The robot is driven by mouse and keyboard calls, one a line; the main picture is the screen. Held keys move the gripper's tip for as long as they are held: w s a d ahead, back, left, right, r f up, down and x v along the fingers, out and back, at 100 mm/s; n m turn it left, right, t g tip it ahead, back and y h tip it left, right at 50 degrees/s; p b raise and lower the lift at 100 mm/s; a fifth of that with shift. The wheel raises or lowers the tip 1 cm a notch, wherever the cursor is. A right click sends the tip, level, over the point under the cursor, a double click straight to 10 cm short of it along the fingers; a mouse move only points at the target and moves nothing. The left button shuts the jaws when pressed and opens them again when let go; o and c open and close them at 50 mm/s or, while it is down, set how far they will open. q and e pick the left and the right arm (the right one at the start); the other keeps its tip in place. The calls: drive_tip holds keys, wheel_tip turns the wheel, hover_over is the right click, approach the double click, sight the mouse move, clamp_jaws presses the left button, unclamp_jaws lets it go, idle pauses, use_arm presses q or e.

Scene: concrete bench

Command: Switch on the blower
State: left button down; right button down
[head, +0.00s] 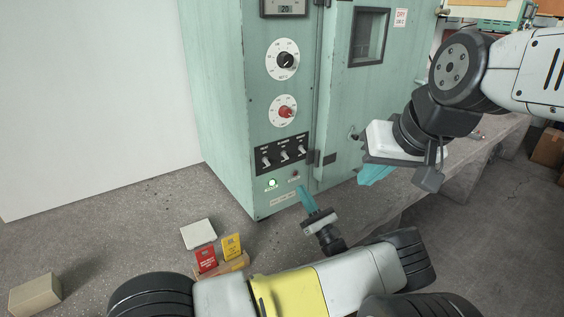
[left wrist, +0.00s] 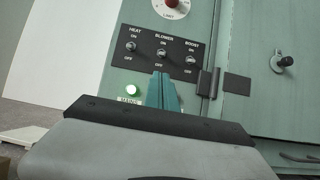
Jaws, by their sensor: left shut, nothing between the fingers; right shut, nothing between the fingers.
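The blower switch (head: 284,155) is the middle one of three toggles on the black panel of the green oven cabinet. In the left wrist view the blower switch (left wrist: 162,53) sits between ON above and OFF below; I cannot tell its lever's position for sure. My left gripper (head: 307,196) is shut and empty, in front of the cabinet and below the panel. In the left wrist view its teal fingertips (left wrist: 161,82) show just below the blower's OFF label. I cannot tell whether they touch. My right gripper (head: 374,174) is shut and empty, right of the panel before the door.
The heat switch (left wrist: 130,47) and boost switch (left wrist: 190,60) flank the blower switch closely. A green mains lamp (head: 272,183) is lit; a small red lamp (head: 295,174) looks dark. Red and yellow cards (head: 206,257) and a box (head: 35,295) stand on the bench.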

sight(286, 159)
use_arm(q)
drive_tip(key=shift+w, duration=0.1)
drive_tip(key=x, duration=1)
drive_tip(key=shift+s+d+r+g+h, duration=0.2)
drive_tip(key=shift+s+r+g+h, duration=0.1)
drive_tip(key=shift+g+h, duration=0.15)
idle(0.4)
drive_tip(key=shift+s+r, duration=0.1)
drive_tip(key=shift+s+d+r, duration=0.15)
drive_tip(key=shift+r, duration=0.15)
idle(0.4)
